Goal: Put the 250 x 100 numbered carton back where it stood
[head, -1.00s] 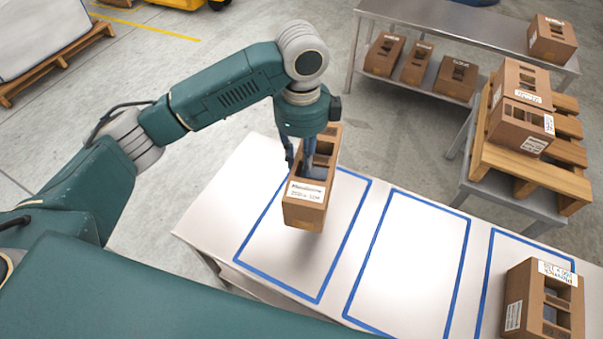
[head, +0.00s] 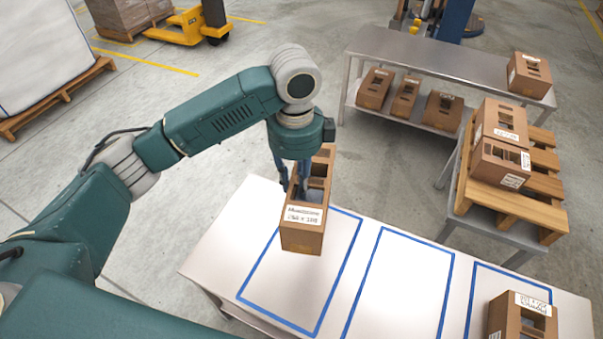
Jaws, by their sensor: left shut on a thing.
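My left gripper (head: 291,190) points down, shut on a brown carton (head: 302,240) with openings in its top and a white label on its near face. The label's small print is hard to read; its lower line looks like 250 x 100. The carton is upright over the far part of the left blue-outlined rectangle (head: 290,285) on the white table (head: 225,240). It looks held above the surface, but its underside is hidden. My right gripper is out of view.
The middle rectangle (head: 400,285) is empty. Another carton (head: 522,318) stands in the right rectangle, cut off by the frame. Cartons (head: 500,140) stand on a pallet (head: 500,197) at right. A metal table (head: 430,57) behind bears one carton (head: 529,75) on top and several below.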

